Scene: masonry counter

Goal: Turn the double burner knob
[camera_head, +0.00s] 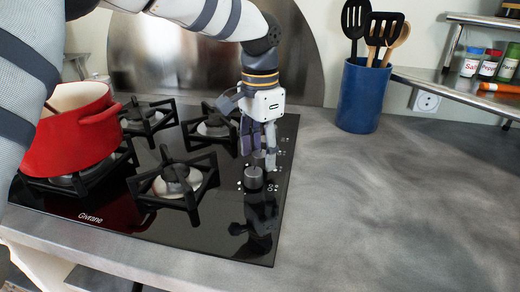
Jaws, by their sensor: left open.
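A black glass cooktop (110,205) is set in the grey counter, with control knobs along its right side. A grey round knob (254,178) stands up near the front of this row, and a smaller knob shows partly between my fingers just behind it. My left gripper (258,161) points down over the knobs, its fingers apart. The fingertips are close behind and above the front knob; I cannot tell whether they touch any knob. No label that I can read tells which knob is the double burner one. My right gripper is out of view.
A red pot (70,135) stands on the left burner, partly behind my arm. Other burners with black grates are bare. A blue utensil holder (361,95) stands at the back, and a shelf with spice jars (488,66) is at right. The counter at right is clear.

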